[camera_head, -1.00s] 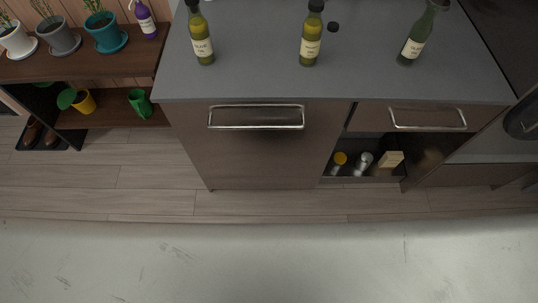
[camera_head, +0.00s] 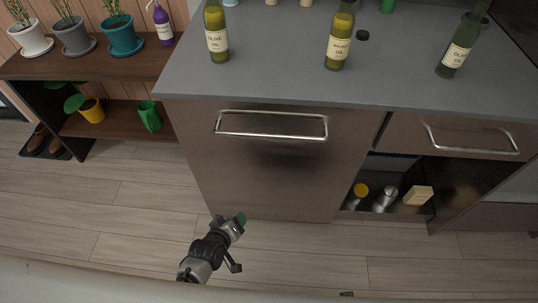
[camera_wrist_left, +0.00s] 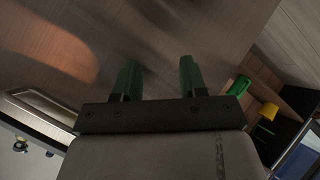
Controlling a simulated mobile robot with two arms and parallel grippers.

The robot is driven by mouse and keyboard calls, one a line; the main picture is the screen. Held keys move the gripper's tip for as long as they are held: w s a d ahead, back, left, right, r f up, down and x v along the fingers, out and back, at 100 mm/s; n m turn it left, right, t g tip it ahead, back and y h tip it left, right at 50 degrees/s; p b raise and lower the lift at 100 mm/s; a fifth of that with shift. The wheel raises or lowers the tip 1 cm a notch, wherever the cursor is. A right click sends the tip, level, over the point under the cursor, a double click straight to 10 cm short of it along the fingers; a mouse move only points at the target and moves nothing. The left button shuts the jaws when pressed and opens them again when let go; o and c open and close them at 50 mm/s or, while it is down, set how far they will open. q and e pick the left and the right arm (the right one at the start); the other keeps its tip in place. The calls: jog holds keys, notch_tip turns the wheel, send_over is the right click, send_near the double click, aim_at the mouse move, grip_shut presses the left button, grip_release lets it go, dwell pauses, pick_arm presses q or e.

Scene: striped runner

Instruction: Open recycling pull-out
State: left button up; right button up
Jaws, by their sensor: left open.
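The pull-out is a tall brown front panel (camera_head: 275,175) with a silver bar handle (camera_head: 271,125) near its top, under the grey counter. It looks shut. My left gripper (camera_head: 230,221) is open and empty, low in front of the panel's lower left part, well below the handle. In the left wrist view its two green fingers (camera_wrist_left: 159,76) are apart with nothing between them, and the brown panel (camera_wrist_left: 90,35) shows beyond them. A shiny metal bar, which looks like the handle (camera_wrist_left: 42,112), shows at the left there. My right gripper is not in view.
A drawer with a handle (camera_head: 470,138) is at the right, above an open compartment holding a yellow-topped jar (camera_head: 360,190). Oil bottles (camera_head: 216,40) stand on the counter (camera_head: 280,70). A plant shelf (camera_head: 85,65) stands at the left. The floor (camera_head: 140,195) between is clear.

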pick_arm(q)
jog(key=w+d+r+n+t+h+b, duration=0.2)
jog(key=w+d+r+n+t+b, duration=0.1)
jog(key=w+r+b, duration=0.25)
jog(key=n+t+h+b, duration=0.2)
jog(key=n+t+b, duration=0.2)
jog(key=t+b, duration=0.15)
send_near(269, 134)
jog(key=shift+g, duration=0.35)
jog(key=b+x, duration=0.1)
jog(key=x, duration=0.8)
jog(key=shift+w+a+f, duration=0.15)
jog(key=shift+w+d, duration=0.2)
jog(key=shift+w, duration=0.2)
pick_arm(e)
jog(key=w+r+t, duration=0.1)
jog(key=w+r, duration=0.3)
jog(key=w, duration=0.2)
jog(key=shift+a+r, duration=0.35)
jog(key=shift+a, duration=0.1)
pick_arm(q)
grip_shut()
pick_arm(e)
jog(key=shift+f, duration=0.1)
